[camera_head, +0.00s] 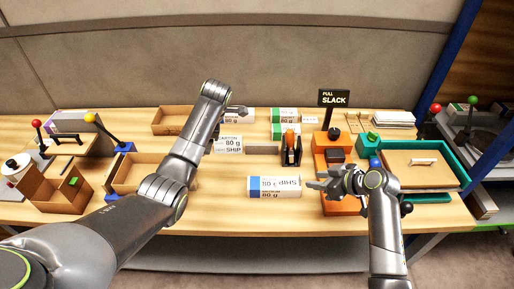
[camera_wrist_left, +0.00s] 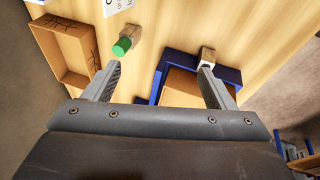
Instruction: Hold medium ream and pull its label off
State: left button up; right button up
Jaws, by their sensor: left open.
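A white ream with a blue band (camera_head: 274,187) lies at the front middle of the table, with printed "SHIP" and "80 g" text on it. Another white ream (camera_head: 228,145), also marked "SHIP" and "80 g", lies farther back. I cannot tell by size which is the medium one. My right gripper (camera_head: 314,184) is just right of the blue-banded ream, pointing left; its jaw opening is unclear.
Green-banded reams (camera_head: 285,115) stand at the back. An orange-handled tool (camera_head: 291,149) and an orange fixture under a "PULL SLACK" sign (camera_head: 334,98) are right of centre. A teal tray (camera_head: 464,178) is at the right, open cardboard boxes (camera_head: 133,187) at the left. Bare table lies in front.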

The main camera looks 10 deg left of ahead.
aim_at(258, 183)
pick_arm(q)
jog(key=s+d+r+m+g+h, duration=0.1)
jog(key=s+d+h, duration=0.1)
jog(key=d, duration=0.6)
jog(key=s+d+r+g+h, duration=0.1)
jog(key=s+d+h, duration=0.1)
jog(key=d, duration=0.7)
notch_tip(258, 183, down, 17)
jog(key=shift+f, duration=0.2)
jog(key=c, duration=1.2)
pick_arm(e)
jog(key=shift+c, duration=0.3)
pick_arm(q)
jog(key=shift+o, duration=0.2)
